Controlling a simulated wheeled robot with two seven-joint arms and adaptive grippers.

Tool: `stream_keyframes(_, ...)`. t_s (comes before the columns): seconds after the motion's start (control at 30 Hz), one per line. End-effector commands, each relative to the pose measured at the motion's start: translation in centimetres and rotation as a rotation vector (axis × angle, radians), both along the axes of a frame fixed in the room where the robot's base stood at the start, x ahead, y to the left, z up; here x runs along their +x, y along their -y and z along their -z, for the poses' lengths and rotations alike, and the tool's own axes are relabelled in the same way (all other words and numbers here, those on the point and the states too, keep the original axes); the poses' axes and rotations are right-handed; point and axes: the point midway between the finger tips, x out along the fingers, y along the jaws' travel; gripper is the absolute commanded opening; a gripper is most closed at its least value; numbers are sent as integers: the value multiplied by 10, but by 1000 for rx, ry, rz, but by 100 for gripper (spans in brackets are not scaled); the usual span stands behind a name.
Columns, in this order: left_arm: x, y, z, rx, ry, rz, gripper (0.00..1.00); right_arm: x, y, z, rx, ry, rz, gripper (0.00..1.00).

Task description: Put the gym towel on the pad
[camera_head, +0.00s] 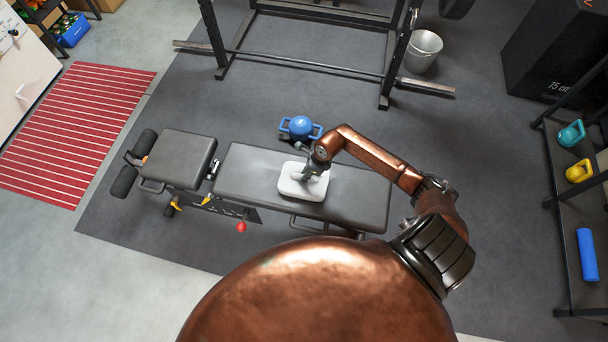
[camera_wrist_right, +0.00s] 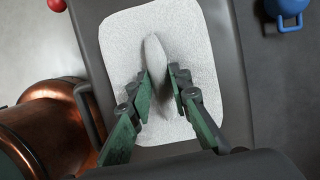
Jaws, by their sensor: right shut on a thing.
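The gym towel (camera_head: 289,184) is a white, folded, rounded rectangle over the longer black pad (camera_head: 358,198) of the bench. It looks to lie flat on the pad, though a small gap beneath cannot be ruled out. My right gripper (camera_head: 309,175) comes down onto the towel's middle. In the right wrist view, the right gripper (camera_wrist_right: 163,72) is shut on a raised ridge of the towel (camera_wrist_right: 203,45), with the dark pad (camera_wrist_right: 235,45) around it. My left gripper is not in view.
A blue kettlebell (camera_head: 300,128) stands on the floor behind the bench. The shorter bench pad (camera_head: 178,159) is bare. A rack with a low barbell (camera_head: 305,65) and a metal bucket (camera_head: 422,51) stand farther back. A shelf with kettlebells (camera_head: 579,172) is at right.

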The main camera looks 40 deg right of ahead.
Motion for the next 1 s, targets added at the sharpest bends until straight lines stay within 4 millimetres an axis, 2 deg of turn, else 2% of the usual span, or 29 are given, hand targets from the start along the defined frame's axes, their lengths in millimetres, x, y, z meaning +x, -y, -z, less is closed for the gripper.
stream_keyframes(0.3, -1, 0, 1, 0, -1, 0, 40, 1, 0, 2, -1, 2, 0, 0)
stream_keyframes(0.33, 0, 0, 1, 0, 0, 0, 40, 1, 0, 1, -1, 2, 0, 20)
stream_keyframes(0.57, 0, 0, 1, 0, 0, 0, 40, 1, 0, 1, -1, 2, 1, 35)
stream_keyframes(0.83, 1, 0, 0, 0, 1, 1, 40, 1, 0, 0, -1, 2, 1, 35)
stream_keyframes(1.0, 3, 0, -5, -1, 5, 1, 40, -1, 4, -15, -2, 4, 0, 35)
